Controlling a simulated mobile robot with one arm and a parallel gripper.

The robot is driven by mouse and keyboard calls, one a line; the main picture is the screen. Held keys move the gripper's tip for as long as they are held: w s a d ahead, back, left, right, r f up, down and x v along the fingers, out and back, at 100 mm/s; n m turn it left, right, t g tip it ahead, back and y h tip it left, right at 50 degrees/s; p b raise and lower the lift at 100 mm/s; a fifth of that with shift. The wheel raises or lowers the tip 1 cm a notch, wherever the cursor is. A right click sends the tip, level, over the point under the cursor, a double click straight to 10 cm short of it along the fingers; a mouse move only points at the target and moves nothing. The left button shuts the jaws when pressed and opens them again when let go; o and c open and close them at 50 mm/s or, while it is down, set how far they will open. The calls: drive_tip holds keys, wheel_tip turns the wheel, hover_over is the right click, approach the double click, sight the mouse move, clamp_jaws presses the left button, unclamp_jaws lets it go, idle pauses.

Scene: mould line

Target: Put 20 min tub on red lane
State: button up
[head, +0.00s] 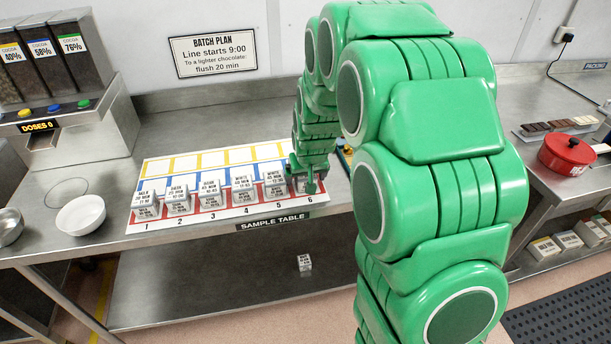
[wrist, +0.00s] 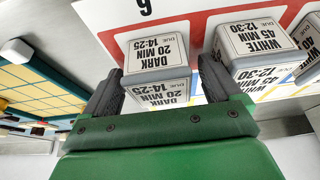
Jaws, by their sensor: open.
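The 20 min tub (wrist: 157,58) is a small white block labelled "DARK 20 MIN, DUE 14:25". In the wrist view it stands by number 6 on the red lane (wrist: 190,22). My gripper (wrist: 158,88) is open, with one finger on each side of the tub; finger contact cannot be told. In the head view my gripper (head: 307,178) is low over the right end of the red lane (head: 222,212) and mostly hides the tub. The "WHITE 45 MIN 12:30" tub (wrist: 257,45) stands close beside the right finger.
Several other tubs (head: 178,200) fill places 1 to 5 of the red lane. The yellow (head: 215,158) and blue lanes behind look empty. A white bowl (head: 80,215) stands left of the board. A small white block (head: 304,262) lies on the lower shelf.

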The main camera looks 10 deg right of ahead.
drive_tip(key=shift+r, duration=0.1)
drive_tip(key=v, duration=1.1)
drive_tip(key=s+r+g, duration=0.2)
drive_tip(key=s+g, duration=0.1)
drive_tip(key=s, duration=1.5)
drive_tip(key=s+r+g, duration=0.3)
drive_tip(key=s, duration=1.6)
drive_tip(key=shift+s+a, duration=0.2)
drive_tip(key=shift+a, duration=0.25)
